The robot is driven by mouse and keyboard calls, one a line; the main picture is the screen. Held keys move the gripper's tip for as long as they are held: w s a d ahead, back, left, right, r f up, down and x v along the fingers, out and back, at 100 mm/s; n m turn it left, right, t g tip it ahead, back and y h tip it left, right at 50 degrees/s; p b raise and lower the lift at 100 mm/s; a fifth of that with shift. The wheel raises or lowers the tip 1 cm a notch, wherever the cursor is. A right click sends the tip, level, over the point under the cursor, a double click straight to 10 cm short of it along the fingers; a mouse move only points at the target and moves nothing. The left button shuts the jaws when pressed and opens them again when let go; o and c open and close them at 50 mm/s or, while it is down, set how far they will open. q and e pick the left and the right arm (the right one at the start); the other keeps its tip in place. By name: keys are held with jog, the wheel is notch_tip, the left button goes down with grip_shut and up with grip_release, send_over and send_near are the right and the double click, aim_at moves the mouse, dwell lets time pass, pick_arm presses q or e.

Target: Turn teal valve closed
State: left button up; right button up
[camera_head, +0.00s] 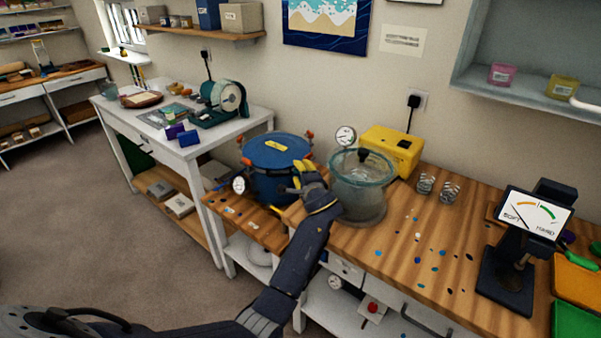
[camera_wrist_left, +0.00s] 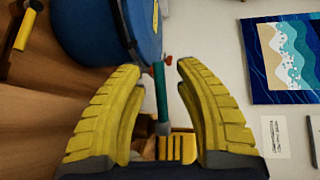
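The teal valve handle (camera_wrist_left: 160,90) shows in the left wrist view as a narrow upright bar beside the blue pressure pot (camera_wrist_left: 95,30). My left gripper (camera_wrist_left: 160,68) has its yellow fingers apart, one on each side of the bar, with gaps visible. I cannot make out the teal handle in the head view, where my gripper covers the pot's right side. There my left gripper (camera_head: 303,170) is between the blue pot (camera_head: 272,165) and the clear chamber (camera_head: 360,185). My right gripper is not in view.
A yellow pump (camera_head: 392,148) stands behind the clear chamber. A round gauge (camera_head: 238,184) sits at the pot's front left.

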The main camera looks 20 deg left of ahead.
pick_arm(q)
jog(key=shift+v, duration=3.7)
jog(key=shift+c, duration=0.2)
